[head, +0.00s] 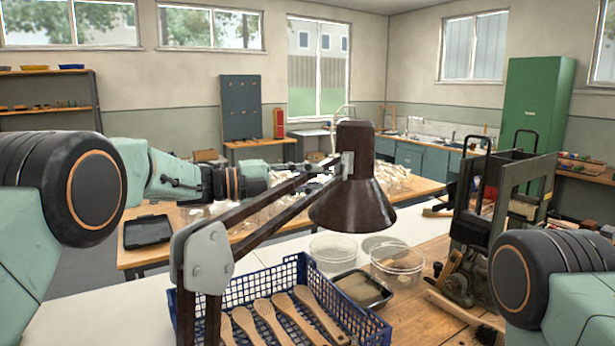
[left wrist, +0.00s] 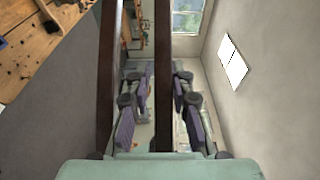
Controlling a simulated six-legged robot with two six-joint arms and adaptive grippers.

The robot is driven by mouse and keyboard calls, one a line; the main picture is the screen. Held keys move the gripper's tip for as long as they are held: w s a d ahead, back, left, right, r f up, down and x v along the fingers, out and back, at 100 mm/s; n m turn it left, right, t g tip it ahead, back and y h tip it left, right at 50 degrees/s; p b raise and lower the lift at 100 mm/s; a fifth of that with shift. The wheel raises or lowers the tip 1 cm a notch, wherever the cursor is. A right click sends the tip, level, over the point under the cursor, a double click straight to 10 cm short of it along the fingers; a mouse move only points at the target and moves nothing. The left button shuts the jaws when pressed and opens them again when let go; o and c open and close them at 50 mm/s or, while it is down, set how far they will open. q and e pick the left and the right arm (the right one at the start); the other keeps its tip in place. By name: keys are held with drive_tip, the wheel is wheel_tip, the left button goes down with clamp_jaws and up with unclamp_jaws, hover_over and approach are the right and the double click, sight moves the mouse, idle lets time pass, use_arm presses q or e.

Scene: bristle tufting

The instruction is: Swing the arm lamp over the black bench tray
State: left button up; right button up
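The arm lamp has a dark brown cone shade (head: 352,202) and twin dark bars running from a grey joint (head: 208,258) up to the shade. The shade hangs above the clear dishes and the blue basket's far right side. My left gripper reaches the lamp's arm from behind in the head view, fingers mostly hidden. In the left wrist view it (left wrist: 160,105) is open, with one dark bar (left wrist: 163,60) across the gap and another bar (left wrist: 108,70) outside the left finger; contact cannot be told. A black tray (head: 147,231) lies on the wooden bench at left. My right gripper is out of view.
A blue basket (head: 245,285) holds several wooden brush backs. Clear dishes (head: 397,262) and a dark-rimmed tray (head: 362,288) with pale contents stand right of it. A dark upright machine (head: 480,225) stands further right. Light-coloured bundles (head: 392,178) cover the bench behind the shade.

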use_arm(q)
drive_tip(key=o, duration=0.3)
drive_tip(key=shift+a+r, duration=0.1)
drive_tip(key=shift+o, duration=0.2)
drive_tip(key=shift+a, duration=0.3)
drive_tip(key=v, duration=1.1)
drive_tip(key=shift+s+a, duration=0.15)
drive_tip(key=shift+a, duration=0.05)
